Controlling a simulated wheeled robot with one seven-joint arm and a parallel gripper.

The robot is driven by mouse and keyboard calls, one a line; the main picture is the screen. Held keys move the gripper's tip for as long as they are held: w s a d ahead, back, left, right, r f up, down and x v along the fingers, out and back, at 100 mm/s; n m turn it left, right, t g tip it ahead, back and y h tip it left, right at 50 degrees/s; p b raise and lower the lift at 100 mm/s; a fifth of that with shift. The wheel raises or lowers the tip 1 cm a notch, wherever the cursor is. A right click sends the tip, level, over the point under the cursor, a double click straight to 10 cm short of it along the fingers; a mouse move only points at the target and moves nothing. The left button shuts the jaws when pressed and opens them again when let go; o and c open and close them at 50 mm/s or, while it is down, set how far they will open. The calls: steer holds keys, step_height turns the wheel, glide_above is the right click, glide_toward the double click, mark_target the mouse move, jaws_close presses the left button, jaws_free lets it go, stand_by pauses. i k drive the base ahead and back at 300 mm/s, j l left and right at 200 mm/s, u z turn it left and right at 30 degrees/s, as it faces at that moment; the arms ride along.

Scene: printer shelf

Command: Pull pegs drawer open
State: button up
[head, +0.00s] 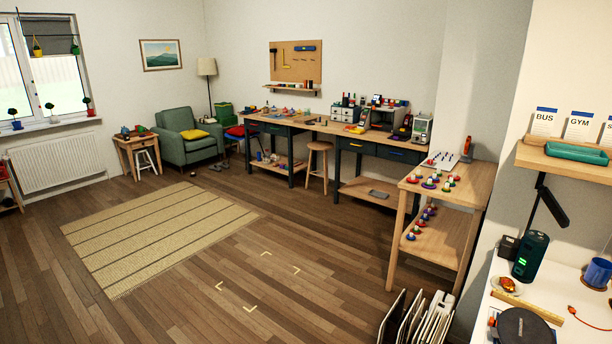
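A long workbench (320,128) with dark legs stands against the back wall, far off across the room. Under its top are several dark drawer fronts, among them one on the left (274,130), one in the middle (355,146) and one on the right (401,154). They look shut. A small white drawer unit (340,112) stands on the bench top. No label is readable at this distance, so I cannot tell which drawer is the pegs drawer. My gripper is not in view.
Open wooden floor (190,285) and a striped rug (155,235) lie before me. A stool (319,158) stands at the bench. A two-level wooden table (445,185) stands right of it. Upright panels in a rack (420,318) and a white desk (560,325) are near on the right.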

mark_target(339, 117)
steer(key=i+j+u, duration=0.1)
steer(key=i+j, duration=0.4)
steer(key=i+j+u, duration=0.15)
steer(key=i+j, duration=0.35)
steer(key=i+j+u, duration=0.1)
steer(key=i+j, duration=0.3)
steer(key=i, duration=0.2)
steer(key=i+l+z, duration=0.2)
steer(key=i, duration=0.45)
steer(key=i+z, duration=0.2)
steer(key=i, duration=0.45)
steer(key=i+j+z, duration=0.2)
steer(key=i, duration=0.5)
steer(key=i+j+z, duration=0.2)
steer(key=i, duration=1.15)
steer(key=i+u, duration=0.15)
steer(key=i, duration=0.55)
steer(key=i+l, duration=0.15)
steer(key=i, duration=0.55)
steer(key=i+j+z, duration=0.15)
steer(key=i+j, duration=0.95)
steer(key=i, duration=0.4)
steer(key=i+j+z, duration=0.2)
steer(key=i+j, duration=1.05)
steer(key=i, duration=0.5)
